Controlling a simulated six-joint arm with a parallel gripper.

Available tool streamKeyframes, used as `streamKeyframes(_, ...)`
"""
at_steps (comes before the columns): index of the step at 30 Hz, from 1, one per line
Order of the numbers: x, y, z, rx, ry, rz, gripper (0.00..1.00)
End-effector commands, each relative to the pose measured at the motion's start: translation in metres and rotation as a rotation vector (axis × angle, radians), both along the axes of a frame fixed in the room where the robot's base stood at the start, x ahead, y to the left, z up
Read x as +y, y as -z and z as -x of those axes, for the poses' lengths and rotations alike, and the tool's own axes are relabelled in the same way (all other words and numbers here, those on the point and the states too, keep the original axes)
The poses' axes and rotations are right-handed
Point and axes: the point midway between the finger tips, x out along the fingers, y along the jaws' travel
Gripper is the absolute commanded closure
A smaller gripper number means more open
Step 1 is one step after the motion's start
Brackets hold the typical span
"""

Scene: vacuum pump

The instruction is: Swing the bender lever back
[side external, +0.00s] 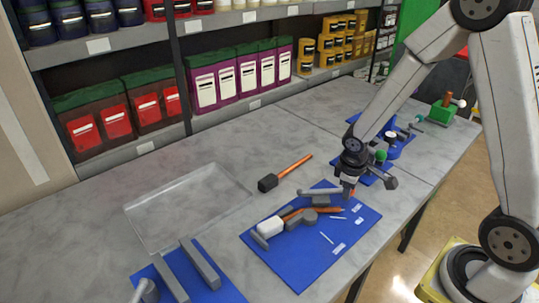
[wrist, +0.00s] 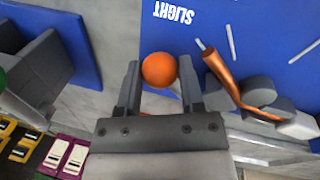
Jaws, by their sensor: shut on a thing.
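My gripper (side external: 347,189) is low over the right part of the blue bender board (side external: 290,275). In the wrist view its two fingers stand on either side of an orange ball-shaped knob (wrist: 159,70), and the gripper is shut on it. In the side view the grey bender lever (side external: 318,191) runs from the bender to my fingers; its far end is hidden by them. A bent copper tube (wrist: 222,72) lies at the grey bender body (wrist: 259,90). A white block (side external: 270,226) sits at the tube's left end.
A hammer with an orange handle (side external: 294,167) lies behind the board. A clear tray (side external: 190,207) is at the left, and a blue board with grey bars (side external: 233,293) is in front. Another blue station with tools (side external: 398,143) is close behind my gripper. Shelves line the back.

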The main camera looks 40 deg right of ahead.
Motion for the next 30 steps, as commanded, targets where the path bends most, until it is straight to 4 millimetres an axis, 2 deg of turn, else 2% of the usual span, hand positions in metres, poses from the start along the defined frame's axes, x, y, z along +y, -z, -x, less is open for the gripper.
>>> streamKeyframes(14, -0.008, 0.000, -0.020, -0.001, -0.151, 0.001, 1.00)
streamKeyframes(30, -0.012, 0.000, -0.069, -0.001, -0.517, 0.001, 1.00)
